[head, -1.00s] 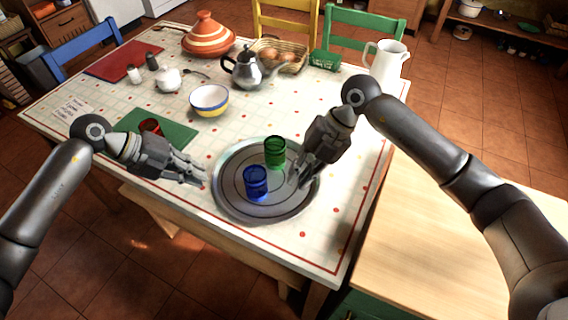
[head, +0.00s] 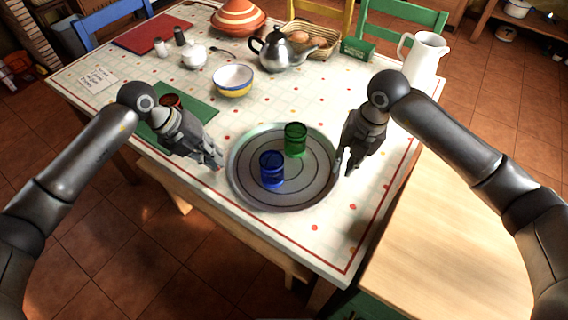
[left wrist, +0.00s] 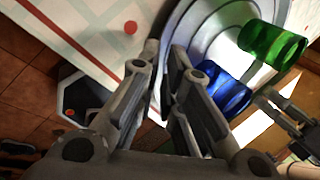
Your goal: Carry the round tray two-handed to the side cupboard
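The round grey metal tray (head: 285,201) lies flat on the tiled table. A blue glass (head: 272,170) and a green glass (head: 295,140) stand on it. My left gripper (head: 217,162) is at the tray's left rim, its fingers slightly apart and nothing seen held between them. In the left wrist view the fingers (left wrist: 165,52) point at the tray rim, with the blue glass (left wrist: 229,92) and green glass (left wrist: 272,45) beyond. My right gripper (head: 345,170) points down at the right rim, fingers parted; whether it touches is unclear. The side cupboard (head: 450,240) has a bare wooden top.
A green mat (head: 190,122) with a red cup (head: 170,101) lies behind my left gripper. A striped bowl (head: 233,82), teapot (head: 281,50) and white jug (head: 425,62) stand further back. A bench (head: 225,215) runs below the table's front edge.

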